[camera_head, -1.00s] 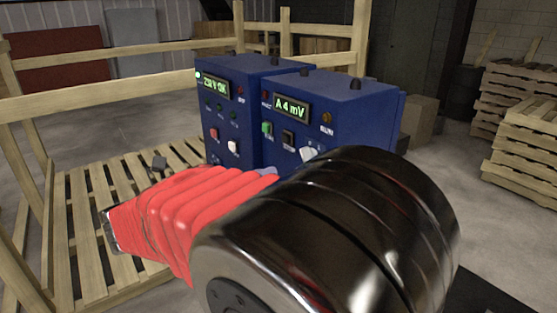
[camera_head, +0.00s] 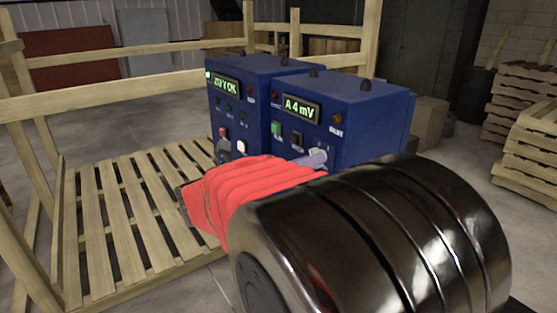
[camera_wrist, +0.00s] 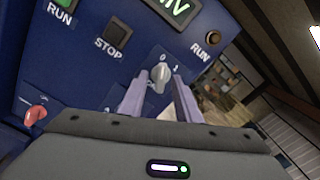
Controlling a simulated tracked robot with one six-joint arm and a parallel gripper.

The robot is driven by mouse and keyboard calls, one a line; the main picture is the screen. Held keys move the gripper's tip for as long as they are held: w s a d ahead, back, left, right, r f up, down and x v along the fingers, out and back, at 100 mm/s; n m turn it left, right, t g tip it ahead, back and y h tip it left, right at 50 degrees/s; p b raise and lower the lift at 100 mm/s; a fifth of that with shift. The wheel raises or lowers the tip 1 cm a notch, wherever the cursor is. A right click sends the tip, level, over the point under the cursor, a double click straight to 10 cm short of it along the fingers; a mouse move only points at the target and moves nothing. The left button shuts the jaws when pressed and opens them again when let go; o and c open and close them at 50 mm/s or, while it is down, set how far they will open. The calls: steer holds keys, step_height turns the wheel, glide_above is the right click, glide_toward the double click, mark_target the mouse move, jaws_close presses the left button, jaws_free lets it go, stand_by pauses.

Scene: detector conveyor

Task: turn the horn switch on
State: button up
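Two blue boxes stand side by side in the head view. The right box (camera_head: 375,110) has an "A 4 mV" display; the left box (camera_head: 222,110) has another lit display. A pale grey rotary switch (camera_wrist: 158,77) with marks 0 and 1 is on the right box's front; its handle appears to point near the 0. I read no horn label. My gripper (camera_wrist: 161,74) is open, one pale finger on each side of this switch, with a small gap visible at the right. In the head view my arm hides most of the gripper and the lower panel.
On the panel are a green RUN button (camera_wrist: 64,4), a black STOP button (camera_wrist: 114,34), an amber RUN lamp (camera_wrist: 210,40) and a red switch (camera_wrist: 36,113) at lower left. A slatted wooden pallet (camera_head: 120,220) with rails lies left. Stacked pallets (camera_head: 525,120) stand right.

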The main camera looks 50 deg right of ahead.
steer(key=shift+s+d, duration=0.1)
steer(key=shift+d, duration=0.3)
steer(key=shift+c, duration=0.5)
steer(key=c, duration=0.6)
steer(key=shift+o, duration=0.2)
steer(key=shift+m, duration=0.3)
steer(key=m, duration=1.1)
steer(key=shift+f, duration=0.1)
